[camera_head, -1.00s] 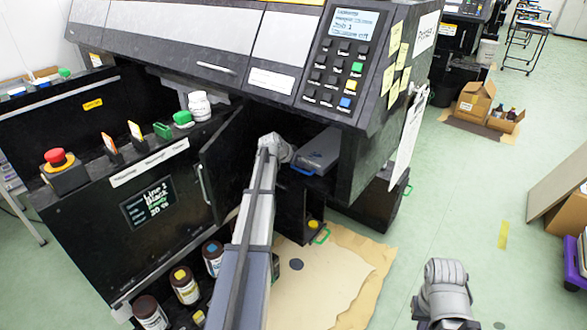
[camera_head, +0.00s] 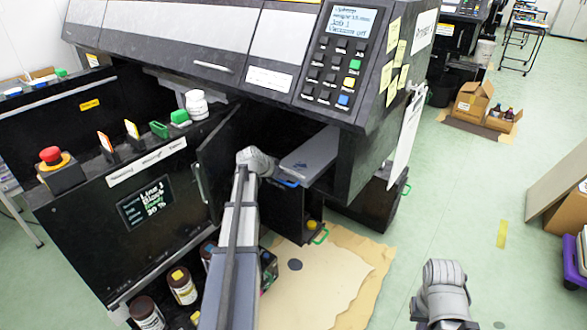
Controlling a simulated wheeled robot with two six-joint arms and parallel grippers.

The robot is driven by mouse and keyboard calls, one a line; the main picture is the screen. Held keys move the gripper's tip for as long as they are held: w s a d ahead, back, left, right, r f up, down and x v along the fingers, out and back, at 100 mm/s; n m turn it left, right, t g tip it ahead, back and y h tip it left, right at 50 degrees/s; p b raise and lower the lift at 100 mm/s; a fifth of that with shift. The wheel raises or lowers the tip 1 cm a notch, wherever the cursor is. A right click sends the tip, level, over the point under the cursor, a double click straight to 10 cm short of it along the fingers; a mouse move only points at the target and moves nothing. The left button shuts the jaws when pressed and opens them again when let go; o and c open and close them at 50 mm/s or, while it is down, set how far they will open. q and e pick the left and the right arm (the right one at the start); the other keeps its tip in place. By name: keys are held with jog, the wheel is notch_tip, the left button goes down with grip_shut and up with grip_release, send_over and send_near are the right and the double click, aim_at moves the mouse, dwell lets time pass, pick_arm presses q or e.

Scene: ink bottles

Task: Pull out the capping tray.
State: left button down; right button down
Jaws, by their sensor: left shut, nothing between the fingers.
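The capping tray (camera_head: 309,155) is a flat grey slab. It sticks out of the dark opening under the printer's control panel, sloping down to the left. A blue handle (camera_head: 288,183) is at its outer end. My left gripper (camera_head: 274,172) is at that outer end, close to the handle. It is shut with nothing between its fingers. The wrist hides the fingertips, so I cannot tell whether they touch the handle. My right arm shows at the bottom right, but its gripper is not visible.
The open black door (camera_head: 215,165) stands left of my left arm. A lower black unit with a yellow knob (camera_head: 309,227) and green handle (camera_head: 321,237) is below the tray. Brown ink bottles (camera_head: 182,286) stand at lower left.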

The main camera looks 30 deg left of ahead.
pick_arm(q)
jog(key=s, duration=1.1)
jog(key=shift+s+a, duration=0.35)
jog(key=shift+a, duration=0.1)
